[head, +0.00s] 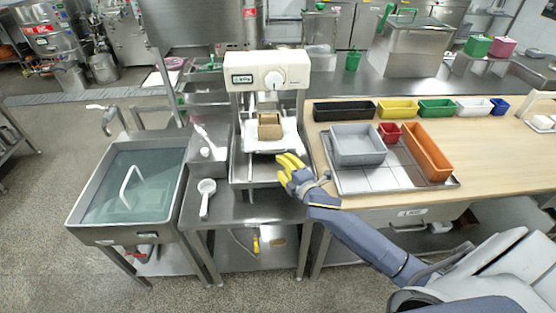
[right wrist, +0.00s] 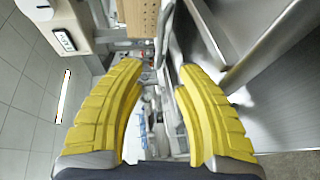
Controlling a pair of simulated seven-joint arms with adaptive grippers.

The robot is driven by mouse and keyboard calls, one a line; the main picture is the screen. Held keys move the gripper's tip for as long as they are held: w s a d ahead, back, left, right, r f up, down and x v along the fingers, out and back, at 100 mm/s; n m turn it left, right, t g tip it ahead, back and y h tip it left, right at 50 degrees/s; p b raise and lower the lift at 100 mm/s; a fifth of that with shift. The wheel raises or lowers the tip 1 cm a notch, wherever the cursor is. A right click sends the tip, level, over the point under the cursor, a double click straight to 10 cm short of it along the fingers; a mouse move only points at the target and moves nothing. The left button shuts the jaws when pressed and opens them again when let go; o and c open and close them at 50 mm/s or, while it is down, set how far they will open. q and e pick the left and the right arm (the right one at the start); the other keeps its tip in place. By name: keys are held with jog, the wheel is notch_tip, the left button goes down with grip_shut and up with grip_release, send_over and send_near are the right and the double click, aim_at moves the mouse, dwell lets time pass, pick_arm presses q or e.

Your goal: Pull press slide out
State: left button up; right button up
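The press has a cream head (head: 267,73) with a dial on its front. Below it a white slide plate (head: 288,135) carries a wooden box mold (head: 269,125), above a steel tray. My right gripper (head: 286,164) has yellow fingers and is just in front of the slide's right side, low near the tray. In the right wrist view the fingers (right wrist: 163,72) stand apart. The wooden mold (right wrist: 135,17) shows at the top there. A thin grey edge lies in line with the gap; I cannot tell whether it touches a finger. My left gripper is not in view.
A water-filled sink (head: 130,185) stands at left. To the right, a wooden counter (head: 490,150) holds a tray with grey, red and orange bins, close to my right arm.

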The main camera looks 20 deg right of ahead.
jog(key=shift+s+d+r, duration=0.1)
jog(key=shift+s+r, duration=0.05)
jog(key=shift+s, duration=0.5)
jog(key=shift+s+r, duration=0.1)
jog(key=shift+s, duration=0.5)
jog(key=shift+o, duration=0.2)
